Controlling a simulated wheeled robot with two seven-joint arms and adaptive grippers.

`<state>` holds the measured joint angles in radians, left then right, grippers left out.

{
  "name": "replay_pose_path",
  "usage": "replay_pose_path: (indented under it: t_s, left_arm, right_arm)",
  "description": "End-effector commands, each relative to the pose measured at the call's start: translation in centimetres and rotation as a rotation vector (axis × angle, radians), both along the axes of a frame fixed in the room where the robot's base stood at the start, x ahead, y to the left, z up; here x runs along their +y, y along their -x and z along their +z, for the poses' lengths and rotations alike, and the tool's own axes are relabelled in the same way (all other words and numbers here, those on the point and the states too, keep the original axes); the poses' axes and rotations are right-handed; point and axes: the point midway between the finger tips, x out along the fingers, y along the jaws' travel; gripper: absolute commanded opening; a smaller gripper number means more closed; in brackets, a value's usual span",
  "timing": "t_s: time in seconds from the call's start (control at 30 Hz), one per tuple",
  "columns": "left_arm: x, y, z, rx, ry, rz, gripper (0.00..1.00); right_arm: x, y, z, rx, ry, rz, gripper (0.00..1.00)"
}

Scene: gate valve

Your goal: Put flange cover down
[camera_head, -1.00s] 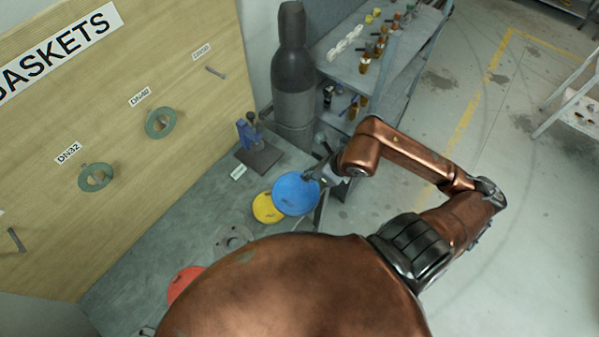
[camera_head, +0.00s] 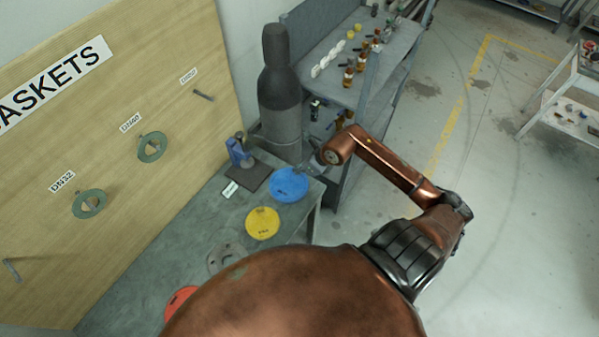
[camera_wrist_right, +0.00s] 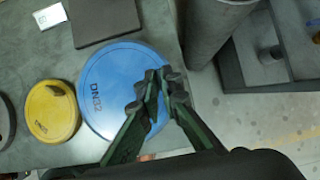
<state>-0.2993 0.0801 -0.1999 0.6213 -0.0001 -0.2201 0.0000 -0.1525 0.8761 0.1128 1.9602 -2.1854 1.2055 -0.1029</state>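The blue flange cover (camera_head: 289,184), a round disc marked DN32 in the right wrist view (camera_wrist_right: 100,75), is at the far right corner of the grey workbench, beside the yellow cover. It looks level and low over the bench top; I cannot tell whether it fully rests on it. My right gripper (camera_head: 308,172) is at its right side. In the right wrist view its fingertips (camera_wrist_right: 162,80) come together over the right part of the disc and look shut on it; the exact grip spot is hidden between the fingers. My left gripper is not in view.
A yellow cover (camera_head: 262,223), a grey flange (camera_head: 226,252) and a red cover (camera_head: 181,303) lie along the bench (camera_head: 205,222). A dark plate with a blue clamp (camera_head: 240,152) and a grey cylinder (camera_head: 281,100) stand behind. A gasket board (camera_head: 125,110) is left, a shelf (camera_head: 345,60) behind right.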

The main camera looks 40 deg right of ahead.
Motion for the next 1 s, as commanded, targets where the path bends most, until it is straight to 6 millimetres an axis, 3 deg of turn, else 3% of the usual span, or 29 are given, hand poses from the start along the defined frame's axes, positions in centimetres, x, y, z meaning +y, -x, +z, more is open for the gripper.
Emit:
replay_pose_path:
  t_s: [0.27, 0.4, 0.43, 0.7, 1.0]
  left_arm:
    - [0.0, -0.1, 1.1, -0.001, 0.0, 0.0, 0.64]
    - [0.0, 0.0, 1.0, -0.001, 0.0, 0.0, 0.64]
    - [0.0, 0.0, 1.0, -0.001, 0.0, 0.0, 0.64]
    - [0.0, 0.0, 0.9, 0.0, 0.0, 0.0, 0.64]
    - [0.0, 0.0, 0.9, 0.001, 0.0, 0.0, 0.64]
  right_arm:
    - [-0.1, -0.1, -3.2, 0.0, -0.001, -0.003, 0.0]
    - [-0.1, 0.0, -3.3, 0.001, 0.0, -0.001, 0.0]
    - [-0.1, 0.0, -3.3, 0.001, 0.0, -0.001, 0.06]
    - [-0.1, 0.0, -3.2, 0.001, 0.0, -0.001, 0.22]
    - [-0.1, 0.1, -3.0, 0.001, 0.001, -0.001, 0.22]
